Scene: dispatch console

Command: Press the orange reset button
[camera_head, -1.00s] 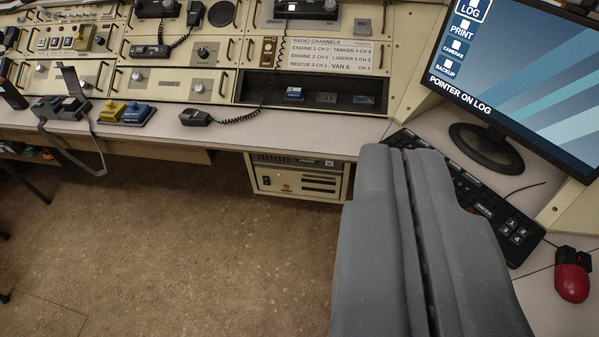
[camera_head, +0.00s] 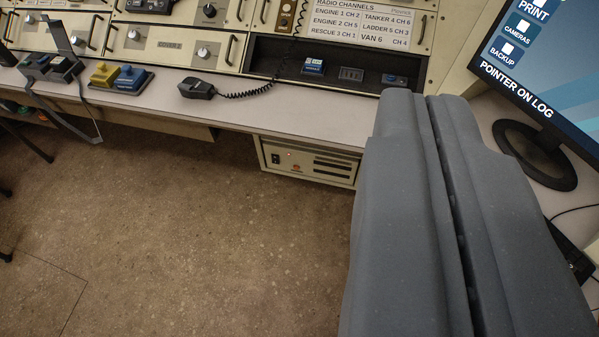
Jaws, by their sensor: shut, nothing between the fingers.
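A beige unit (camera_head: 268,163) sits under the desk edge, with vent slots, a dark switch and a small red light on its front. A small orange-red spot (camera_head: 297,168) shows low on that front; it is too small to tell if it is the reset button, and I can read no label on it. My grey gripper (camera_head: 426,96) is shut and empty. It fills the lower right, its tips in the picture right of and above the unit, over the desk's front edge. It hides part of the desk and the keyboard.
A monitor (camera_head: 545,70) stands at right. The keyboard (camera_head: 572,255) barely shows. The floor (camera_head: 200,240) before the unit is clear.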

